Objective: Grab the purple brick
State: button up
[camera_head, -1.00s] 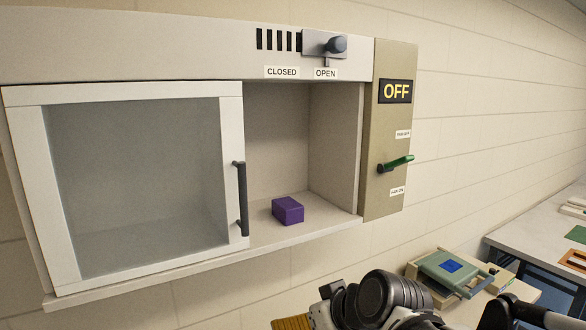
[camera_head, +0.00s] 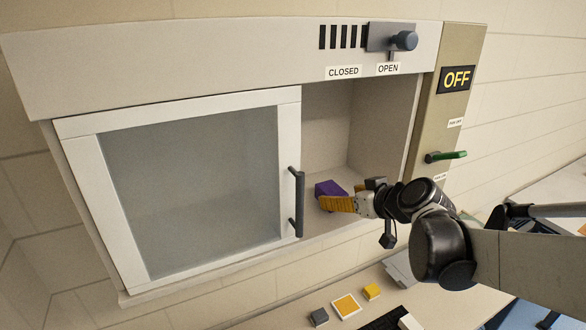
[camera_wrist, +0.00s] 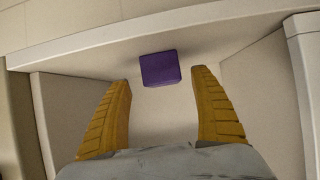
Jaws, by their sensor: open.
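The purple brick (camera_head: 328,187) sits on the floor of the open right section of the wall cabinet (camera_head: 220,62). In the wrist view the brick (camera_wrist: 160,68) shows near the top middle, in line with the gap between the fingertips. My gripper (camera_head: 330,204) has yellow fingers and reaches into the opening beside the brick, hiding its lower part in the head view. In the wrist view my gripper (camera_wrist: 161,77) is open with nothing held. Free space shows on both sides of the brick; contact cannot be told.
A glass sliding door (camera_head: 190,195) with a dark handle (camera_head: 297,202) stands just left of my gripper. A side panel with an OFF sign (camera_head: 457,79) and green lever (camera_head: 446,156) is on the right. Small blocks, including a yellow one (camera_head: 371,291), lie on a counter below.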

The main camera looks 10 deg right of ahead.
aim_at(331, 194)
jog(key=x, duration=0.5)
jog(key=shift+w+a+r+p, duration=0.1)
jog(key=shift+w+a+p, duration=0.1)
jog(key=shift+p, duration=0.15)
jog(key=shift+s, duration=0.15)
jog(key=shift+r, duration=0.1)
jog(key=c, duration=1.3)
